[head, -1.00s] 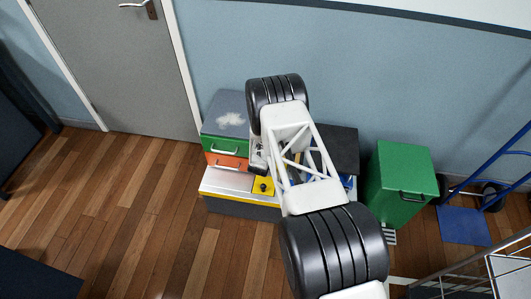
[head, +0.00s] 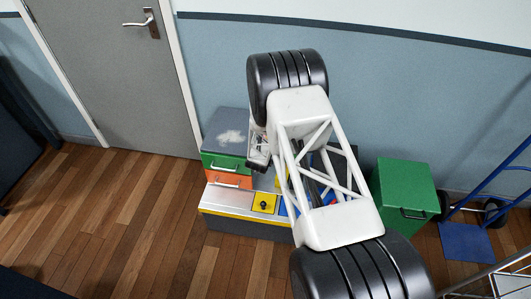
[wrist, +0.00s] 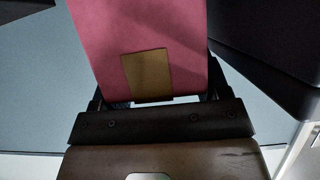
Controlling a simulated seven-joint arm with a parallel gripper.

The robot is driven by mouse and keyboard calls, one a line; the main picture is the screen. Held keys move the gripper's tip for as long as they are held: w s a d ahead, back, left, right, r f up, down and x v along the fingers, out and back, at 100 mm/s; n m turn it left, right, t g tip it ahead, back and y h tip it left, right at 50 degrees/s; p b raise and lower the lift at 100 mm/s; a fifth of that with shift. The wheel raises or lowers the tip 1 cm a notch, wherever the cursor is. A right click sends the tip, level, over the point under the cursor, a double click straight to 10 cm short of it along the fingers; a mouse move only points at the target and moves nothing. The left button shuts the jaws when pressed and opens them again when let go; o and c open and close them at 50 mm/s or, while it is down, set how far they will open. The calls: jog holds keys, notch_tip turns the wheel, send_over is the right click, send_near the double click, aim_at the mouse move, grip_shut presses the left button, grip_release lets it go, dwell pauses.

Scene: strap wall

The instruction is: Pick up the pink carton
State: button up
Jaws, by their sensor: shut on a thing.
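The pink carton (wrist: 135,25) fills the upper middle of the wrist view, with a brown-gold patch (wrist: 147,75) on its facing side. My gripper (wrist: 155,98) is shut on it, with one dark finger at each side of the carton's near end. The carton's far end runs out of the top of the picture. In the head view my own arm covers the middle of the bench, and I cannot make out the carton there.
A low bench (head: 238,199) carries stacked green (head: 222,162) and orange (head: 229,180) drawers at left and a yellow switch box (head: 265,203). A green bin (head: 405,195) and blue hand truck (head: 463,240) stand at right. A black block (wrist: 275,45) is close right of the carton.

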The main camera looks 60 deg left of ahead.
notch_tip(320, 180, up, 8)
jog(key=shift+r, duration=0.1)
dwell(0.4)
dwell(0.7)
